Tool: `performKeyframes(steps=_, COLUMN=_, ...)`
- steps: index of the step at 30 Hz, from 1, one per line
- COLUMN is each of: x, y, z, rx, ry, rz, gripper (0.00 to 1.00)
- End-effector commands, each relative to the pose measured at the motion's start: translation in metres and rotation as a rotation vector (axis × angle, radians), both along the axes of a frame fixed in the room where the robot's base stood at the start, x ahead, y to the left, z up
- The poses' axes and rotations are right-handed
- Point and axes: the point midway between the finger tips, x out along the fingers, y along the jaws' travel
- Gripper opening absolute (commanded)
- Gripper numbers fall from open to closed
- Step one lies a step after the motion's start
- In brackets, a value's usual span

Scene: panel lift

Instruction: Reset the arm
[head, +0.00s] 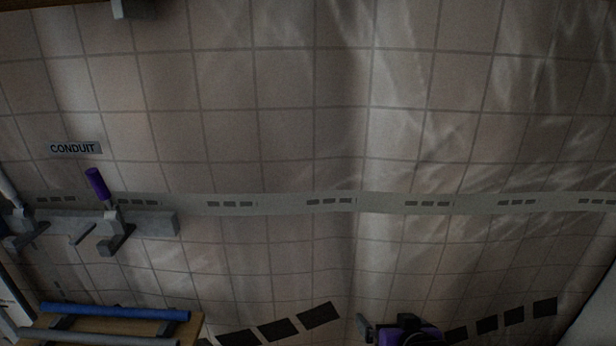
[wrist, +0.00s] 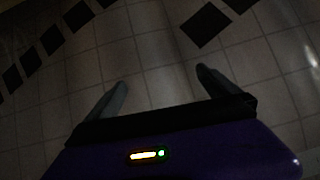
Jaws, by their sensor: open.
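My gripper (wrist: 162,80) is open in the wrist view, with two grey fingers spread apart and nothing between them. Its dark purple body with a small lit indicator fills the bottom of that view. In the head view my gripper (head: 383,324) shows at the bottom edge, right of centre, partly cut off by the frame. It is in front of a tiled surface and apart from the fixtures at the left. Most of my arm is out of view.
A grey rail (head: 150,222) with brackets and a purple handle (head: 97,184) is at the left, below a CONDUIT sign (head: 75,148). A blue tube (head: 115,312) lies on a wooden rack (head: 190,328) at the lower left. The tiled middle looks clear.

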Motion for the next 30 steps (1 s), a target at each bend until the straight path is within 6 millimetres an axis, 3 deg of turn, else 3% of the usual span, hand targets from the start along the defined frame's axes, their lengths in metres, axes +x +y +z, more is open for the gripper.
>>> performKeyframes(steps=8, x=-0.077, y=0.002, z=0.009, rx=0.039, ry=-0.298, rz=-0.052, gripper=1.00)
performKeyframes(steps=15, x=-0.161, y=-0.006, z=0.027, rx=0.029, ry=-0.468, rz=-0.094, gripper=1.00)
performKeyframes(steps=30, x=-0.339, y=-0.023, z=0.074, rx=-0.049, ry=-0.580, rz=-0.105, gripper=1.00)
